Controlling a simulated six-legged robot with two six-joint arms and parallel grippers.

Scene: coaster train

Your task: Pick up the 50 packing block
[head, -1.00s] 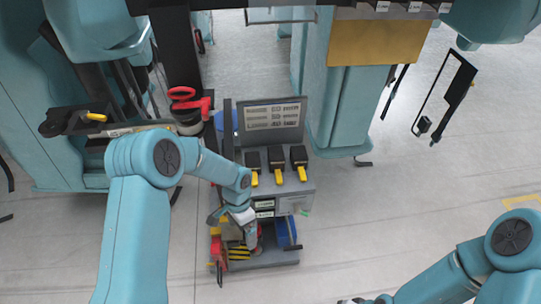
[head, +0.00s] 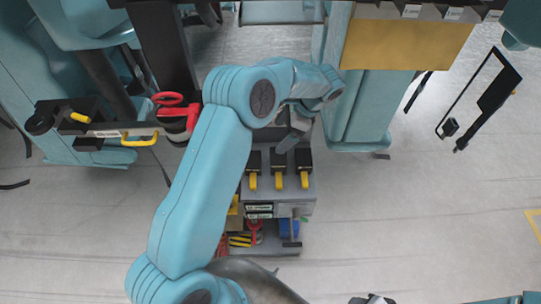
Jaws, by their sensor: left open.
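Three black blocks with yellow tabs stand in a row on the grey cart: a left one (head: 254,160), a middle one (head: 278,160) and a right one (head: 303,160). No number can be read on them, so I cannot tell whether any is the 50 packing block. My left gripper (head: 292,140) is open and empty, pointing down above the back of the cart (head: 307,201), near the middle and right blocks. My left arm hides the panel behind them. Only a small part of my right gripper (head: 372,299) shows at the bottom edge.
The cart's lower shelf holds a yellow-black striped item (head: 240,241), a red item (head: 256,233) and a blue bin (head: 289,229). A red clamp-like part (head: 180,112) is left of my arm. Teal machine columns stand behind.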

